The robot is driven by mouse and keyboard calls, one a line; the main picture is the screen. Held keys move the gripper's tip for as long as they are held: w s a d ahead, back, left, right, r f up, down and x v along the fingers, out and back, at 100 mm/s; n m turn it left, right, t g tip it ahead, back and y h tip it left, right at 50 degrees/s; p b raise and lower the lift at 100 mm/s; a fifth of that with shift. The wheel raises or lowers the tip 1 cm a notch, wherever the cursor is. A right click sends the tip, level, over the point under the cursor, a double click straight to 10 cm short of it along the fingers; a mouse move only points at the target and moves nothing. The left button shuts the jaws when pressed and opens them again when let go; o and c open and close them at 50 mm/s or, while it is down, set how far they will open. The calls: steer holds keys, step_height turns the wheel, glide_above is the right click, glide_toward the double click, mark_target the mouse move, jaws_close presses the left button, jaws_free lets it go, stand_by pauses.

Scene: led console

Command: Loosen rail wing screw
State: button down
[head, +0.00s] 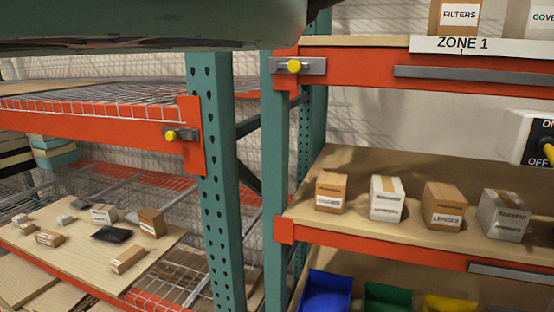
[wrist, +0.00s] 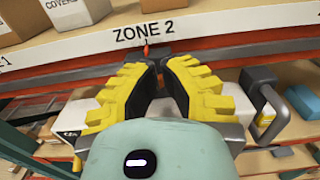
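In the wrist view my gripper (wrist: 158,70) has two yellow fingers with black pads, slightly apart with a narrow gap between the tips. A small red piece (wrist: 146,49) shows just beyond the fingertips, below the "ZONE 2" label (wrist: 143,31). It may be the wing screw, but it is too small to tell. The gripper looks apart from it. A grey rail (wrist: 70,75) runs along the shelf front behind the fingers. My gripper is outside the head view, where a grey rail (head: 470,75) lies under the "ZONE 1" label (head: 463,45).
Yellow knobs (head: 294,66) (head: 170,135) sit on the rack's beam ends. A white ON/OFF box (head: 530,138) is at the right. A grey bent handle (wrist: 265,105) stands close right of my fingers. Boxes (head: 445,205) line the lower shelf above coloured bins (head: 388,299).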

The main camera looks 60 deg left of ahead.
steer(key=shift+x, duration=1.25)
steer(key=shift+s+a+f, duration=0.1)
steer(key=shift+s+a+f+b, duration=0.15)
steer(key=shift+f+b, duration=0.35)
steer(key=shift+b, duration=0.1)
steer(key=shift+s+a+r+b, duration=0.15)
steer(key=shift+s+a+b, duration=0.15)
steer(key=shift+a+b, duration=0.2)
steer(key=shift+s+a+f, duration=0.2)
steer(key=shift+s+a, duration=0.15)
steer(key=shift+a, duration=0.15)
steer(key=shift+r, duration=0.15)
stand_by(0.5)
